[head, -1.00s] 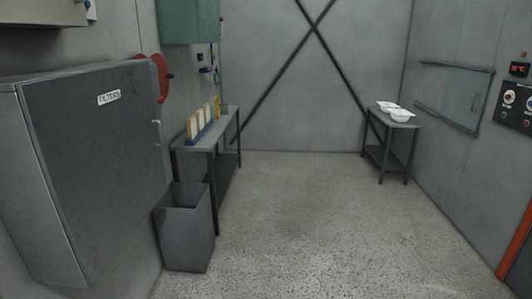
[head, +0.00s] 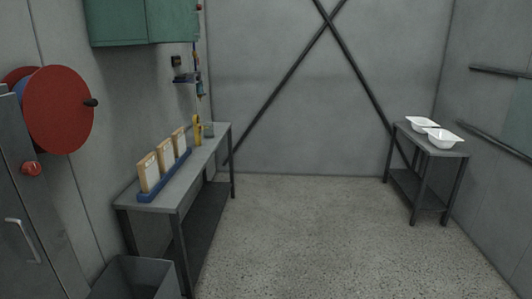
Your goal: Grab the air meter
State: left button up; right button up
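No air meter can be picked out with certainty. A small yellow object (head: 197,130) stands near the far end of the left workbench (head: 205,157) in the head view. A small grey container (head: 208,130) stands beside it. Several small fittings, some blue, hang on the wall above, around a small wall shelf (head: 186,78). These things are too small to identify. Neither of my grippers is in view.
Clipboards (head: 165,155) stand in a blue rack on the left bench. A grey bin (head: 135,280) is at its near end. A red hose reel (head: 60,110) and a grey cabinet (head: 40,220) are at left. White basins (head: 440,137) sit on the right table. The middle floor is clear.

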aim_at(197, 133)
jog(key=i, duration=2.05)
jog(key=i+u, duration=0.35)
jog(key=i, duration=0.15)
jog(key=i+l+u, duration=0.15)
jog(key=i+u, duration=0.25)
jog(key=i, duration=0.1)
